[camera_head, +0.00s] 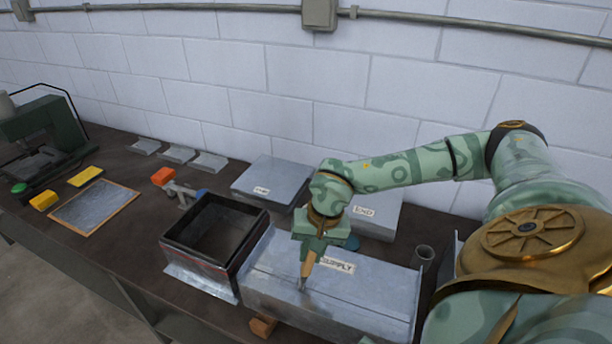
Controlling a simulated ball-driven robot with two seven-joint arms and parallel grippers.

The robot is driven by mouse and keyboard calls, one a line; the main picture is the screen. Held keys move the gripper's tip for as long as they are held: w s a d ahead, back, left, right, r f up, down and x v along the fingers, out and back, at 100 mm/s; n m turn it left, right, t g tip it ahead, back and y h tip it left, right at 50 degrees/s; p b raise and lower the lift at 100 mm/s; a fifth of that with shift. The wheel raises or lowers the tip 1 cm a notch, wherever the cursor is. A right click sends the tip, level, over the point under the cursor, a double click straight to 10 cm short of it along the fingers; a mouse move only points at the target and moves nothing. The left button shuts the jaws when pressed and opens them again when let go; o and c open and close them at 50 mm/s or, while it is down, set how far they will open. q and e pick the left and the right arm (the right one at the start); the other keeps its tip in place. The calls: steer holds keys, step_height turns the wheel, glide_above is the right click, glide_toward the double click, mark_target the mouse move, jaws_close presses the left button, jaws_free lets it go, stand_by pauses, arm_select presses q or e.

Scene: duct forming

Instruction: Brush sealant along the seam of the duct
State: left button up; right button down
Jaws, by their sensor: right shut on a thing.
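The duct (375,293) is a long grey metal box with a "SUPPLY" label, lying on the dark bench at the front right. A seam line runs lengthwise along its top. My right gripper (318,246) points down over the duct's left part and is shut on a brush (308,265) with a light wooden handle. The brush is tilted slightly, and its tip is at the duct's top close to the seam; I cannot tell whether it touches. My left gripper is not in view.
An open dark square box (214,232) stands left of the duct. Two labelled metal boxes, one marked "END" (372,212), stand behind. A small grey cup (423,256) is at right. An orange-handled tool (165,176), a framed sheet (95,207) and a green machine (42,140) are left.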

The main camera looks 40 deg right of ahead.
steer(key=shift+s, duration=0.15)
steer(key=s, duration=0.1)
steer(key=s+d, duration=0.1)
steer(key=shift+s+d+p, duration=0.1)
steer(key=shift+s+p, duration=0.2)
steer(key=shift+p, duration=0.05)
stand_by(0.3)
steer(key=shift+s+d+f, duration=0.1)
steer(key=shift+s+d, duration=0.15)
steer(key=shift+s, duration=0.4)
steer(key=shift+s+d, duration=0.25)
steer(key=shift+s, duration=0.4)
steer(key=shift+s+d, duration=0.35)
steer(key=shift+s, duration=0.4)
steer(key=shift+s+d, duration=0.3)
steer(key=shift+s, duration=0.45)
steer(key=shift+w, duration=0.1)
